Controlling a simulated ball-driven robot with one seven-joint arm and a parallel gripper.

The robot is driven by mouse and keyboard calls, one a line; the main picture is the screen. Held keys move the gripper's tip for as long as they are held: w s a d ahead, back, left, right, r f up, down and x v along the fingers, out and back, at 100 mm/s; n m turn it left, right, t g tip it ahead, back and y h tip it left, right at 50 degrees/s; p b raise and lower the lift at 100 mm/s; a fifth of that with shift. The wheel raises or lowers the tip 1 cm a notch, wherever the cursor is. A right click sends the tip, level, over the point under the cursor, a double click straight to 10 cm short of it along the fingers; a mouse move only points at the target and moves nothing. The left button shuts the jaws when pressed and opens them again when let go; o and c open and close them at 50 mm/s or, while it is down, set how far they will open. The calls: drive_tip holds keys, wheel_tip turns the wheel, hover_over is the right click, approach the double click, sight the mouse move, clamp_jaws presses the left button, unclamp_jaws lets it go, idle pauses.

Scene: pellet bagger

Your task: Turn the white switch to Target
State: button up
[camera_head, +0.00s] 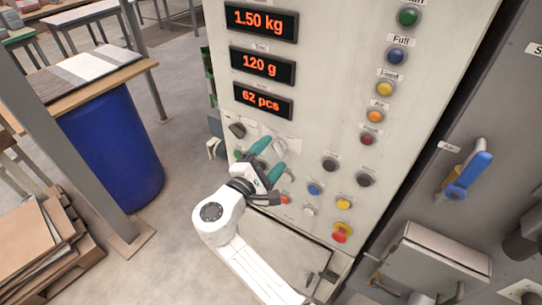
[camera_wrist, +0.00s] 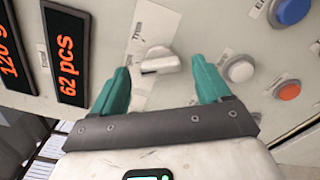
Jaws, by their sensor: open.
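The white switch (camera_wrist: 160,62) is a small knob with a raised bar, on a pale label plate of the control panel. In the wrist view it lies between the two teal fingertips of my gripper (camera_wrist: 162,68), with a gap on each side. The fingers are apart and hold nothing. The bar runs roughly across the picture. The plate's markings are too small to read. In the head view my gripper (camera_head: 274,154) is close to the panel's lower left part and largely covers the switch's area.
The panel (camera_head: 315,95) carries red displays (camera_head: 262,65) above and left of my gripper. Several coloured buttons, among them a blue button (camera_head: 314,188), a yellow button (camera_head: 344,203) and a red knob (camera_head: 342,233), stand to the right. A dark knob (camera_head: 237,130) is at the left.

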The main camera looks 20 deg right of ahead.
drive_tip(key=b+v, duration=0.2)
drive_tip(key=v, duration=0.8)
drive_tip(key=shift+b, duration=0.3)
drive_tip(key=shift+s+f, duration=0.1)
